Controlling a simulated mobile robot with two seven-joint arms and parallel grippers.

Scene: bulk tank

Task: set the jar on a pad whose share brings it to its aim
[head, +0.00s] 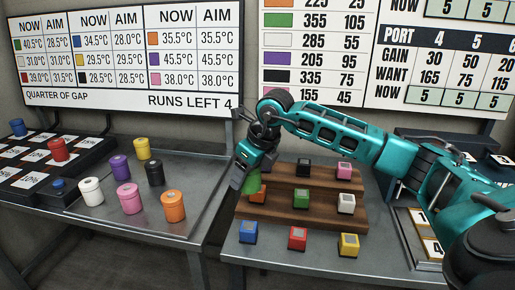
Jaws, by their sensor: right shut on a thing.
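The dark pads (30,185) with percent labels are at the far left, some labels too small or covered to read. A blue jar (18,127) and a red jar (58,150) stand on pads. A small blue knob-like thing (58,184) is on the front block. My left gripper is not in view.
A grey tray (190,205) holds white (91,191), purple (119,167), yellow (142,149), black (154,172), pink (130,199) and orange (173,205) jars. The wooden stand (325,212) and its table carry several coloured cubes. The board reads "RUNS LEFT 4".

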